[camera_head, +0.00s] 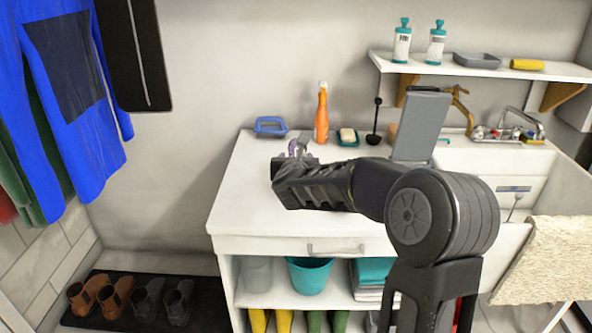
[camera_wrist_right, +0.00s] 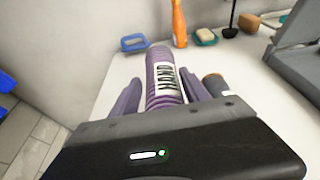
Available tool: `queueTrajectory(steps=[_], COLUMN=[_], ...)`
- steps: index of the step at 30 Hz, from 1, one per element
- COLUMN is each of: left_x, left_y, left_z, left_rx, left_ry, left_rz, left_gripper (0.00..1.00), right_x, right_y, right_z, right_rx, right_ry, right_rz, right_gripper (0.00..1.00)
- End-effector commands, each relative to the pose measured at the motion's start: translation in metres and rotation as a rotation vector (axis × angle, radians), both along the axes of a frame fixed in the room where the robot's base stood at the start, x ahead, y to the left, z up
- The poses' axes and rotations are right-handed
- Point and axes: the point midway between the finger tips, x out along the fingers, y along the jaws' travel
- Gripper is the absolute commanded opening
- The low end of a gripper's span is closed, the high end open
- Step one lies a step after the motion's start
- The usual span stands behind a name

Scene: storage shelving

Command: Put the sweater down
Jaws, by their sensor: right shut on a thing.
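My right gripper (camera_head: 296,160) is above the white counter (camera_head: 255,205), shut on a purple ribbed thing (camera_wrist_right: 164,80) with a white lettered label. The thing sits between the two fingers in the wrist view. A blue long-sleeved garment (camera_head: 110,120) with a dark panel hangs at the left, away from the gripper. My left gripper is not in view.
A blue dish (camera_head: 271,126), an orange bottle (camera_head: 322,112) and a soap dish (camera_head: 348,138) stand along the counter's back. A sink and tap (camera_head: 508,128) lie right. Shoes (camera_head: 116,297) stand on a dark floor mat. The counter's left front is clear.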

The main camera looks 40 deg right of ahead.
Motion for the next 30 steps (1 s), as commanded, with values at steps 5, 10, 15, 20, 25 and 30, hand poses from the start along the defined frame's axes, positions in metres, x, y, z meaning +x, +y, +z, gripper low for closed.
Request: queueTrajectory(steps=[5, 10, 15, 20, 25, 30], left_x=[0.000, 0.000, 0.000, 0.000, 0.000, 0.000], left_y=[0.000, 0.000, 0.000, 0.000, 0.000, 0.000], left_z=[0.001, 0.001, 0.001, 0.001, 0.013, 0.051], left_rx=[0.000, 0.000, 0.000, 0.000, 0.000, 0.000], left_ry=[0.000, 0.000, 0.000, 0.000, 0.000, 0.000], left_rz=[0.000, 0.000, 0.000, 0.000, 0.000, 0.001], left_gripper=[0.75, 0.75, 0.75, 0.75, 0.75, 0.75], right_x=[0.000, 0.000, 0.000, 0.000, 0.002, 0.004], right_y=[0.000, 0.000, 0.000, 0.000, 0.011, 0.058], right_z=[0.006, 0.005, 0.005, 0.005, 0.001, -0.015], right_rx=[-0.001, -0.001, -0.001, -0.001, -0.001, 0.003], right_ry=[-0.002, -0.002, -0.002, -0.002, 0.003, 0.010], right_rz=[0.000, 0.000, 0.000, 0.000, 0.021, 0.120], right_gripper=[0.00, 0.00, 0.00, 0.00, 0.00, 0.00])
